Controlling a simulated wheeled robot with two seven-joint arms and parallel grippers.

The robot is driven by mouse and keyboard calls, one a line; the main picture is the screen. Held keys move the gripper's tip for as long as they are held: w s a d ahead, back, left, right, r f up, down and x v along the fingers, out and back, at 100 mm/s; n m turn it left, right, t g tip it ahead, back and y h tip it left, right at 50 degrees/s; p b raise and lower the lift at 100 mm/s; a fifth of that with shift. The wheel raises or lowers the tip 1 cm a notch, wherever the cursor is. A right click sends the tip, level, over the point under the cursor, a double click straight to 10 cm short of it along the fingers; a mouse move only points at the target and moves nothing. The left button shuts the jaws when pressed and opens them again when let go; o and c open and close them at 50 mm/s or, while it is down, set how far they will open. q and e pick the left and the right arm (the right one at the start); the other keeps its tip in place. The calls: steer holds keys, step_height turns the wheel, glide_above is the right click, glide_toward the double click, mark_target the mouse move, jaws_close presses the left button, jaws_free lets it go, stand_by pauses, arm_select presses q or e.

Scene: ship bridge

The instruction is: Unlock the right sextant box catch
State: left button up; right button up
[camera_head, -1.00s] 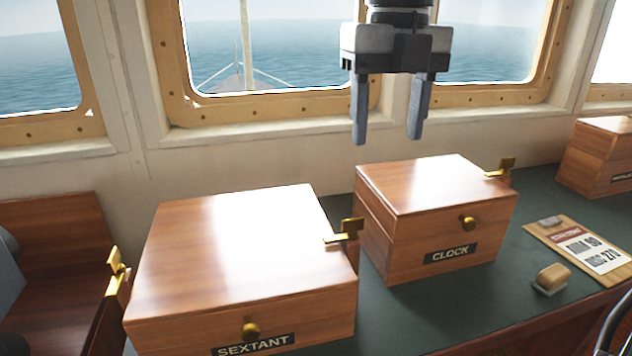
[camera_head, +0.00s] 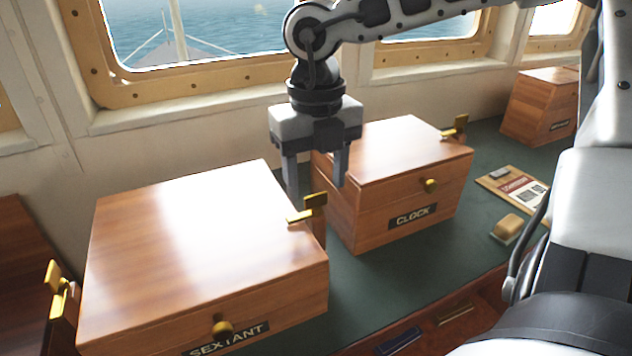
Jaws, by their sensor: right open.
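The wooden sextant box (camera_head: 190,230) stands at the front left with its lid closed and a brass knob (camera_head: 222,328) on its front. Its right catch (camera_head: 309,208), a brass piece with an upright tab, sits at the lid's right edge. Its left catch (camera_head: 58,284) shows at the left side. My right gripper (camera_head: 315,188) points down, open and empty, with its fingertips close to the right catch in the picture, seemingly just above and behind it. I cannot tell whether they touch it. My left gripper is not in view.
The wooden clock box (camera_head: 400,190) stands just right of the sextant box, behind my right gripper, with a narrow gap between the boxes. A clipboard (camera_head: 497,180) and a wood-handled block (camera_head: 508,228) lie further right. Another box (camera_head: 540,105) is at the back right.

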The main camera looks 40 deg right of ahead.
steer(key=shift+f, duration=1)
steer(key=c, duration=1)
